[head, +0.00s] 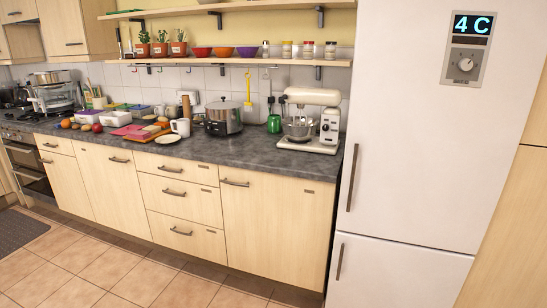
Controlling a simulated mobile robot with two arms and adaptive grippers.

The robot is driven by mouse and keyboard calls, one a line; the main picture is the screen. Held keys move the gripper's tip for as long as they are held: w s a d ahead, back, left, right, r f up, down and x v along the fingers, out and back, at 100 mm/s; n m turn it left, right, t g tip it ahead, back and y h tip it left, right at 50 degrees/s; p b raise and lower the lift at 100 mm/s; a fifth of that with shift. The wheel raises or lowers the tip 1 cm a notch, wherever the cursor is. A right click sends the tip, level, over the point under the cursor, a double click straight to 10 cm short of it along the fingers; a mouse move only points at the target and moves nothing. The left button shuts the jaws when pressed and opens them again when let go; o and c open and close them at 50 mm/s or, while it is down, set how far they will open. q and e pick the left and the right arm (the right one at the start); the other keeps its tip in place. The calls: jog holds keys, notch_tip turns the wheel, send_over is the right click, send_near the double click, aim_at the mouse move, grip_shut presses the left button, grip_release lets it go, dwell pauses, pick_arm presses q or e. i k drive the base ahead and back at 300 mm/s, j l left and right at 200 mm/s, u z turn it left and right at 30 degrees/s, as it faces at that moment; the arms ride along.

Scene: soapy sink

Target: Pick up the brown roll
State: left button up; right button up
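Several small tan and brown rounded items (151,128) lie on and around an orange-brown board (146,136) on the dark counter, left of the middle. The brown roll may be among them, but they are too small to tell it for sure. Neither of my grippers is in view.
A white mug (180,127), a steel pot (223,117) and a white stand mixer (311,115) stand along the counter (255,155). A white plate (168,139) lies near its front edge. A white fridge (427,145) stands at right. The tiled floor (95,262) is clear in front.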

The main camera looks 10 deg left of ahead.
aim_at(87, 128)
jog(key=i+j+u, duration=0.1)
jog(key=i+u, duration=0.6)
jog(key=u, duration=0.2)
jog(key=i+l+u, duration=0.15)
jog(key=i+u, duration=0.3)
jog(key=i+j+u, duration=0.2)
jog(key=i+u, duration=0.75)
jog(key=i+l, duration=0.05)
